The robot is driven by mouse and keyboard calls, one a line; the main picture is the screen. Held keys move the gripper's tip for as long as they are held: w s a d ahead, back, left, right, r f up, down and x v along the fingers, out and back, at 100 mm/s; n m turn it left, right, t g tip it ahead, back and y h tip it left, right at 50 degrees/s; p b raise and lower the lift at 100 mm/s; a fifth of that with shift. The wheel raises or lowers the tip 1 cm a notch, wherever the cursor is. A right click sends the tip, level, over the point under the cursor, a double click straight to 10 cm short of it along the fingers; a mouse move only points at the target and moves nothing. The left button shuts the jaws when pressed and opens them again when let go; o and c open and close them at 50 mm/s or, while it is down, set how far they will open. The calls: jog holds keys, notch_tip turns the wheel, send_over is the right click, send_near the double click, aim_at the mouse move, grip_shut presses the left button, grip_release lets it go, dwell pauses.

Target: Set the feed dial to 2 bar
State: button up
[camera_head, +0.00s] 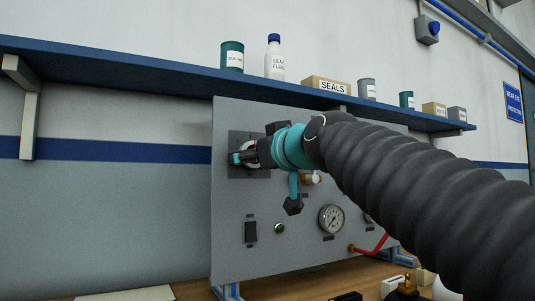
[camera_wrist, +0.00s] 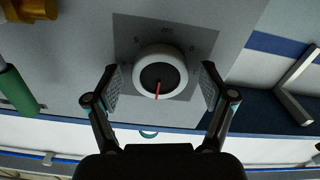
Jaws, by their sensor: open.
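My gripper (camera_wrist: 160,74) is open, with one finger on each side of the dial and visible gaps between fingers and knob. In the head view my gripper (camera_head: 243,157) is at the dark plate (camera_head: 240,171) on the upper left of the grey panel (camera_head: 232,215). It hides most of the dial there.
My arm covers the panel's right side.

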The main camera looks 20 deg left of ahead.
jog(key=c, duration=1.2)
jog(key=shift+o, duration=0.2)
jog(key=shift+w+n+b, duration=0.1)
jog(key=shift+n+b, duration=2.35)
jog(key=shift+n, duration=1.85)
